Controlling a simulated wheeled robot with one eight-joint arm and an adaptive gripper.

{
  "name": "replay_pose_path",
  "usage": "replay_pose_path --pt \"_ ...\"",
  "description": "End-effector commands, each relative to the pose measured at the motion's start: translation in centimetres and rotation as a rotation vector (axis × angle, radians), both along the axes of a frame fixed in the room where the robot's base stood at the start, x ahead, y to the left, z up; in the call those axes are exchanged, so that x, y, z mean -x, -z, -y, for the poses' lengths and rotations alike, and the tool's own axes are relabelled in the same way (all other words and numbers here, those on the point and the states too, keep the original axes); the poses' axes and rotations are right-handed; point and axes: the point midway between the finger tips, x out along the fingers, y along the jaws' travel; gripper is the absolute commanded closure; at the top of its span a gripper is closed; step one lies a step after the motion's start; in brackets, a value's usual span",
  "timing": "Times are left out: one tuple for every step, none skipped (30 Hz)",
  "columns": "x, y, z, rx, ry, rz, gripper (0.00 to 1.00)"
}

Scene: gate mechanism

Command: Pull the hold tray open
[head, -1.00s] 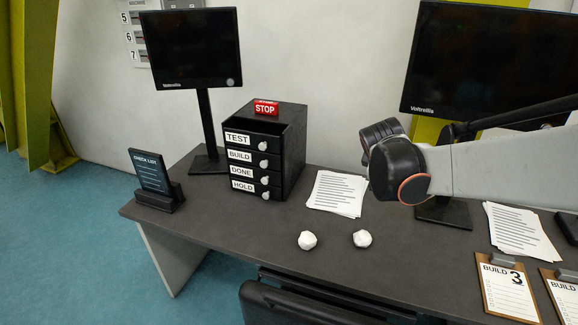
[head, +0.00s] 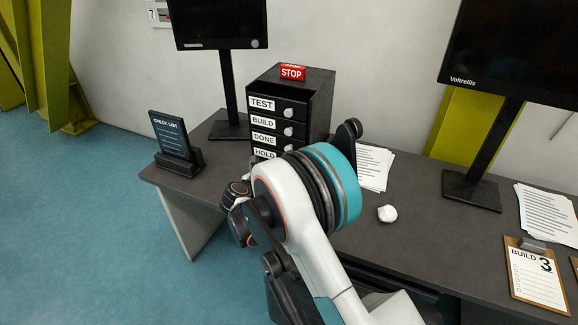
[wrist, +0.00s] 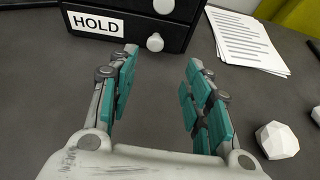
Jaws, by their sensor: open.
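The black drawer unit (head: 318,104) stands on the desk with trays labelled TEST, BUILD, DONE and HOLD from top to bottom. The HOLD tray (head: 256,153) is the lowest; in the head view my arm hides its right part and its knob. In the wrist view the HOLD tray (wrist: 82,35) is at the top, shut, with its white label and pale round knob (wrist: 155,42). My gripper (wrist: 164,68) is open and empty, its two teal-padded fingers on either side of the knob's line, pointing at the tray front. The knob is beyond the fingertips, apparently not touched.
A white crumpled ball (head: 387,213) lies on the desk (head: 420,235), right of my arm. Paper sheets (head: 373,168) lie beside the drawer unit. A check list stand (head: 175,140) is at the left. A red STOP block (head: 292,72) sits on top.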

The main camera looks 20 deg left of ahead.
Motion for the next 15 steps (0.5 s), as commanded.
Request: replay_pose_path --pt "0.2 0.4 -0.5 0.015 -0.012 0.005 0.55" --pt "0.3 0.5 -0.6 0.021 -0.015 0.007 0.55" --pt "0.2 0.7 -0.7 0.027 -0.018 0.009 0.55" --pt "0.1 0.8 -0.8 0.030 -0.019 0.010 0.55" --pt "-0.2 1.0 -0.8 0.030 -0.019 0.011 0.55" --pt "-0.5 1.2 -0.7 0.030 -0.019 0.011 0.55" --pt "-0.9 1.3 -0.7 0.030 -0.019 0.010 0.55" --pt "-1.3 1.5 -0.6 0.029 -0.018 0.010 0.55" --pt "-1.9 1.8 -0.5 0.029 -0.017 0.010 0.55" --pt "-2.4 2.0 -0.4 0.028 -0.017 0.009 0.55" --pt "-3.0 2.3 -0.4 0.028 -0.017 0.009 0.55" --pt "-3.7 2.6 -0.4 0.028 -0.018 0.009 0.55" --pt "-4.2 2.9 -0.4 0.028 -0.018 0.009 0.55" --pt "-4.8 3.1 -0.3 0.028 -0.017 0.009 0.55" --pt "-5.5 3.4 -0.2 0.028 -0.017 0.009 0.55"
